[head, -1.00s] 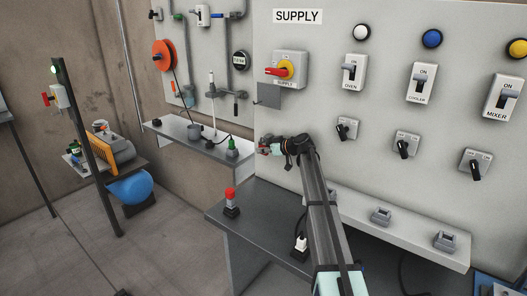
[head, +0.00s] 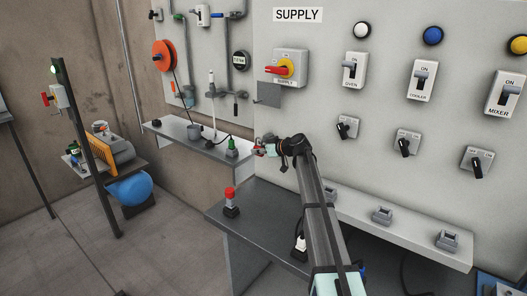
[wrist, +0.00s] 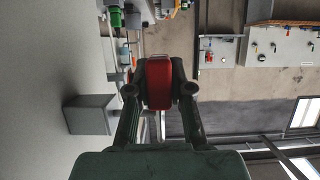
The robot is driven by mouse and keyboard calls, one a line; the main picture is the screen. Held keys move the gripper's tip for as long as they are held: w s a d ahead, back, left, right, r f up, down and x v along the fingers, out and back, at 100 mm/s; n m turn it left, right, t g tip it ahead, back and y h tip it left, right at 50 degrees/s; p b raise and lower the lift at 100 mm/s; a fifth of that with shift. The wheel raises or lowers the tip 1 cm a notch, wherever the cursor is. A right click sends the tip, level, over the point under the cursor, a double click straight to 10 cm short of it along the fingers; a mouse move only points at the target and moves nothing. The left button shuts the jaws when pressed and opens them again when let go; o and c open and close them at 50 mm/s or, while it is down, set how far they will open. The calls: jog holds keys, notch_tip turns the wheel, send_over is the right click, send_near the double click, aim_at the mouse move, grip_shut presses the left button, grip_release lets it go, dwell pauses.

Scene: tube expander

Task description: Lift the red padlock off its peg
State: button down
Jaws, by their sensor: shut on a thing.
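The red padlock (wrist: 158,85) is between the two fingers of my gripper (wrist: 158,88) in the wrist view, and the fingers are shut on it. In the head view my gripper (head: 261,149) is small, with a bit of red at its tip, in front of the supply panel and below the grey bracket plate (head: 268,95). In the wrist view a grey block (wrist: 89,115) on the panel is left of the padlock, with a gap between them. I cannot make out a peg through the padlock.
The supply panel (head: 311,104) with its red-and-yellow rotary switch (head: 287,70) stands behind my arm. A grey bench (head: 262,222) with a red-topped button post (head: 231,200) is below. A shelf (head: 192,148) with small items is to the left.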

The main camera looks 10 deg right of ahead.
jog(key=shift+s+a+r, duration=0.1)
jog(key=shift+s+a, duration=0.15)
jog(key=s+a+b, duration=0.3)
jog(key=s+a, duration=0.2)
dwell(0.6)
